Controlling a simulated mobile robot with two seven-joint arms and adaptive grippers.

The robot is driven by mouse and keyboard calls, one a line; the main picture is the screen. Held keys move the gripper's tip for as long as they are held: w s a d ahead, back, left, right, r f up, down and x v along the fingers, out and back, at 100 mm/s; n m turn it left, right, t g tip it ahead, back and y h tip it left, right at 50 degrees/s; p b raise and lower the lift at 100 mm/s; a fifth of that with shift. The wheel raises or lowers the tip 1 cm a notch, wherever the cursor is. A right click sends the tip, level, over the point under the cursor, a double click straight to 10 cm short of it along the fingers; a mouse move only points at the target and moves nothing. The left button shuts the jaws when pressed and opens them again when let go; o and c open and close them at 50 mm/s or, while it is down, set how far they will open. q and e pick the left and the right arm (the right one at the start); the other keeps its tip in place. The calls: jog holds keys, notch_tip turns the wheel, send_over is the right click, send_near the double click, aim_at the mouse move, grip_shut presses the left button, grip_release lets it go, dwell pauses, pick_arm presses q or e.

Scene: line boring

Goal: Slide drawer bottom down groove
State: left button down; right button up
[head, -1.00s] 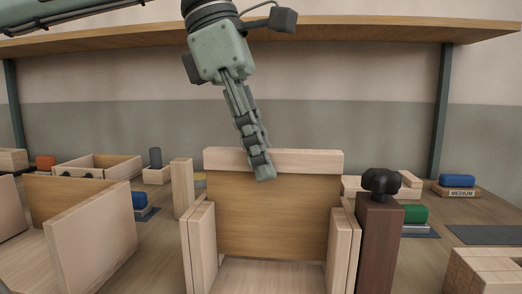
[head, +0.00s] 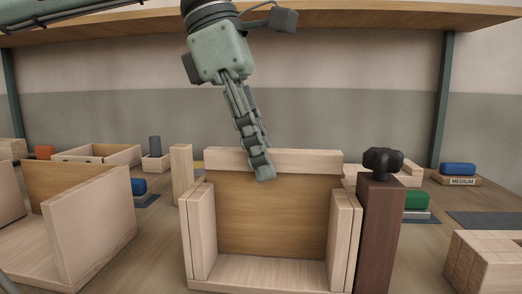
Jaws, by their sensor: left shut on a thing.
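The drawer bottom is a tan-brown panel (head: 275,215) standing upright in the middle of the head view, with a pale strip (head: 310,161) along its top. It stands between pale upright drawer sides, left (head: 202,235) and right (head: 343,240), over a pale floor piece (head: 268,273). My left gripper (head: 262,172) comes down from above, shut on the panel at its top strip. The grooves and the panel's side edges are hidden behind the side boards. My right gripper is out of view.
A dark brown post (head: 378,235) with a black knob (head: 382,161) stands close to the right side. Another part-built drawer (head: 95,225) is at left. A pale block (head: 485,262) is at front right. A wooden shelf (head: 350,22) crosses above.

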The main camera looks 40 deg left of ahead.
pick_arm(q)
jog(key=shift+f, duration=0.2)
jog(key=c, duration=1.3)
grip_release()
jog(key=shift+c, duration=0.2)
jog(key=shift+r, duration=0.1)
jog(key=shift+p+v, duration=3.35)
jog(key=shift+v, duration=0.7)
jog(key=shift+s+d, duration=0.1)
